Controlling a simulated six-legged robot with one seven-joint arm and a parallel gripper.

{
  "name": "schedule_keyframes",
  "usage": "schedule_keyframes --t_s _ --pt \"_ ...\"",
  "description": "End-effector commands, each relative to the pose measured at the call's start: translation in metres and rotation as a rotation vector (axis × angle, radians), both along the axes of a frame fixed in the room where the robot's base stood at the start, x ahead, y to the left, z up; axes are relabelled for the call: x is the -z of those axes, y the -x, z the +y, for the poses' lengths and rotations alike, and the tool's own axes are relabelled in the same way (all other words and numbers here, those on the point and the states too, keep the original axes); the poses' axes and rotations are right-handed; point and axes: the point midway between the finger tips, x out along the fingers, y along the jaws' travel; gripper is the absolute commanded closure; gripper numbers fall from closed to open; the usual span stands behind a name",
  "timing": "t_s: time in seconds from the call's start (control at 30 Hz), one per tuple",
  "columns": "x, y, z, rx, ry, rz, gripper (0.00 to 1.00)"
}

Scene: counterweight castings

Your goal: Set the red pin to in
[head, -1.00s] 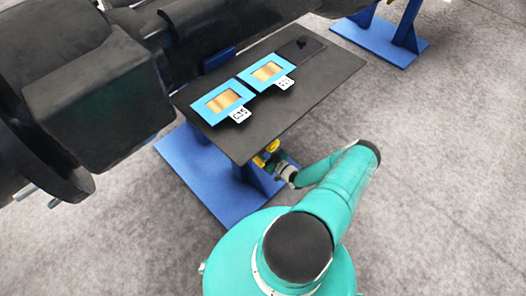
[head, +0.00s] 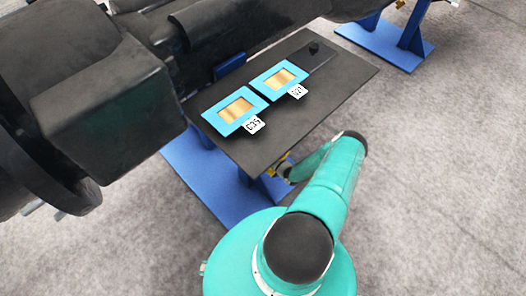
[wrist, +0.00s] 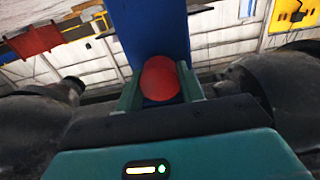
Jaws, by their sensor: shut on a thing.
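The red pin's round head (wrist: 160,78) shows in the wrist view, in front of a blue post (wrist: 150,25). My gripper (wrist: 160,92) is shut on the red pin, with one green finger on each side of it. The pin's shaft is hidden behind its head, so I cannot tell how deep it sits. In the head view my gripper (head: 284,172) is below the near edge of a dark tabletop (head: 330,90). The pin is hidden there.
Large dark castings (head: 110,95) fill the left. A blue base (head: 205,185) is under the tabletop. The grey floor at right is clear.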

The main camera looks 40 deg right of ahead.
Motion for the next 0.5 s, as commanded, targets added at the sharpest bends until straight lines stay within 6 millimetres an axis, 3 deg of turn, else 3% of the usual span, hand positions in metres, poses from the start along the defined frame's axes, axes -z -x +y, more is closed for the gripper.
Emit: schedule_keyframes --t_s 0.17,0.47,0.5 --pt "0.001 -0.013 0.0 0.001 0.001 0.004 1.0" --pt "0.0 -0.016 0.0 0.003 0.001 0.002 1.0" --pt "0.0 -0.016 0.0 0.003 0.001 0.002 0.58"
